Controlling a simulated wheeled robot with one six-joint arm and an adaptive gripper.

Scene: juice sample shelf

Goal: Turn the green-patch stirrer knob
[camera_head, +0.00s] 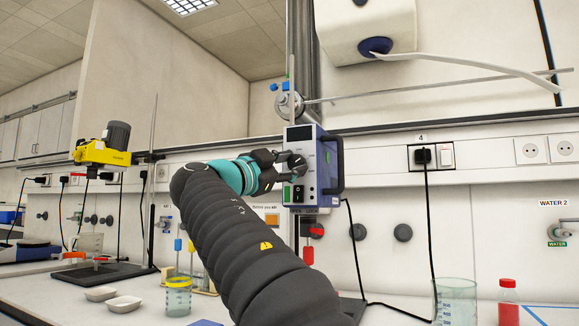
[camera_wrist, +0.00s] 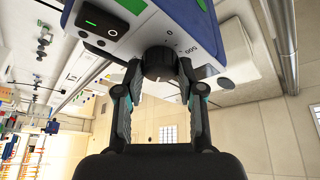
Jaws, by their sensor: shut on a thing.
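The stirrer unit (camera_head: 303,140) is a white-faced box with a blue-grey casing and handle, mounted on a vertical rod above the bench. A green patch (camera_head: 287,192) is on its lower front, beside a black switch (camera_head: 298,194). A green patch (camera_wrist: 133,5) also shows on the face in the wrist view. My gripper (camera_head: 296,165) reaches the front of the unit. In the wrist view my gripper (camera_wrist: 159,72) has its fingers on either side of the round black knob (camera_wrist: 158,62), shut on it. The marks 0 and 500 are near the knob. The knob is mostly hidden in the head view.
A yellow stirrer (camera_head: 103,152) stands on a stand at left. A yellow-rimmed jar (camera_head: 178,296) and white dishes (camera_head: 124,303) are on the bench. A glass beaker (camera_head: 455,300) and red-capped bottle (camera_head: 508,305) stand at right. A black cable (camera_head: 429,220) hangs from the wall socket.

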